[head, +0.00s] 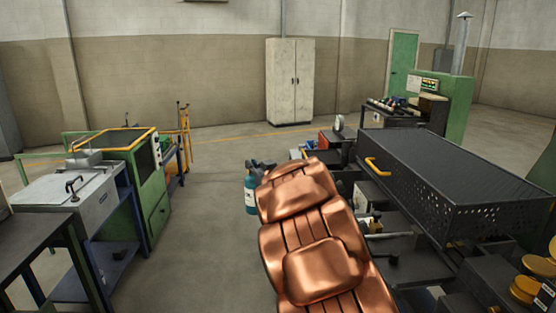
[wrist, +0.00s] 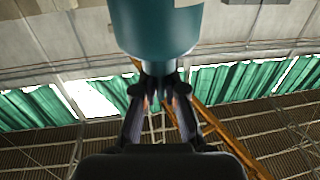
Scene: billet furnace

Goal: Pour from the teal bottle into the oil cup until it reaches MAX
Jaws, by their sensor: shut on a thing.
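The teal bottle (head: 250,196), with a white label, hangs upright just left of my copper arm in the head view. My gripper (head: 259,167) is at its top, partly hidden by the arm. In the wrist view the bottle's teal body (wrist: 155,30) fills the top middle. My gripper's fingers (wrist: 160,92) are closed around its narrow end there. The bottle is in the air, apart from the machine. I cannot pick out the oil cup with certainty; the arm hides part of the machine.
A black machine with a perforated cover (head: 455,170) and yellow handle stands on the right. Round yellow parts (head: 525,288) lie at the lower right. A green machine (head: 150,185) and a grey bench (head: 65,200) stand on the left. The floor (head: 205,250) between is clear.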

